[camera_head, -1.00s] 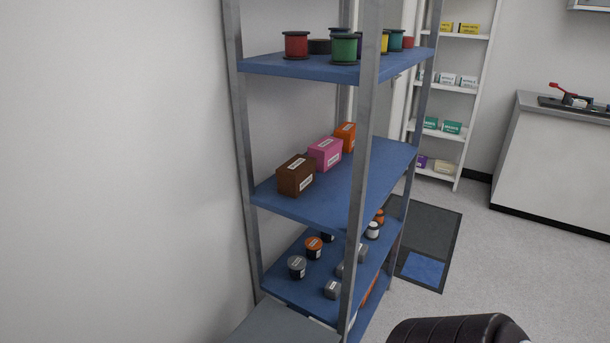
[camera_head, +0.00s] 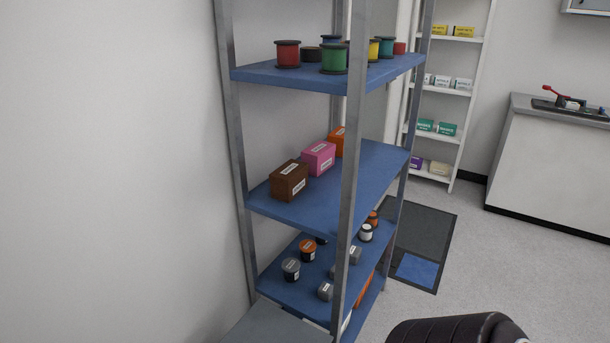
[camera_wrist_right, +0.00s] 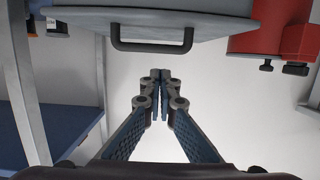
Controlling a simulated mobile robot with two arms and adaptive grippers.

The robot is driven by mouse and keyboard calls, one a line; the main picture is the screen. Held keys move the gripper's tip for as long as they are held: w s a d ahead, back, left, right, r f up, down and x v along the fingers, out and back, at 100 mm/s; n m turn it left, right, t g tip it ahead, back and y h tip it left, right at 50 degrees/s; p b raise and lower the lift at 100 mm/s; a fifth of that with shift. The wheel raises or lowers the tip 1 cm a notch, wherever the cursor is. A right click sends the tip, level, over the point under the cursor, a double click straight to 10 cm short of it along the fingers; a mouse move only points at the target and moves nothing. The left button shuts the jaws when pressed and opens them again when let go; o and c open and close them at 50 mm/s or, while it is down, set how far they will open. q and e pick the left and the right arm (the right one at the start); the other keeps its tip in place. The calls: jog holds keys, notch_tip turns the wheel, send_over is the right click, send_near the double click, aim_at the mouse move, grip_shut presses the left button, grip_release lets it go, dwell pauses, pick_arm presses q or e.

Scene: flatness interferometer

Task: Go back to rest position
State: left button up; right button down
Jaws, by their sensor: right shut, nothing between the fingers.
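My right gripper (camera_wrist_right: 160,82) shows in the right wrist view, with its two fingers together at the tips and nothing between them. It points at a pale background, below a grey panel with a dark handle (camera_wrist_right: 152,42). In the head view only a dark rounded part of my own body shows at the bottom edge. My left gripper is not in either view.
A metal rack with blue shelves (camera_head: 340,185) stands close ahead, holding spools, small boxes and jars. A white shelf unit (camera_head: 440,92), a white counter (camera_head: 550,160) and a dark floor mat (camera_head: 425,235) lie beyond. Red equipment (camera_wrist_right: 275,40) hangs near the right wrist view's top right.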

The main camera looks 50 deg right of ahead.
jog(key=s+f, duration=0.1)
jog(key=s+f+b, duration=0.1)
jog(key=s, duration=0.1)
jog(key=shift+s+d+f, duration=0.1)
jog(key=shift+s+d, duration=0.05)
jog(key=shift+s, duration=0.15)
jog(key=s+a+f+g+h, duration=0.1)
jog(key=s+a+f+g, duration=0.15)
jog(key=f, duration=0.75)
jog(key=s+a+f+g+h, duration=0.1)
jog(key=s+a+f+g, duration=0.2)
jog(key=f, duration=0.7)
jog(key=s+a+f+n+g, duration=0.1)
jog(key=s+a+f+g, duration=0.8)
jog(key=s+f, duration=0.3)
jog(key=shift+a+f+y, duration=0.3)
jog(key=shift+a+f, duration=0.15)
jog(key=shift+a, duration=0.2)
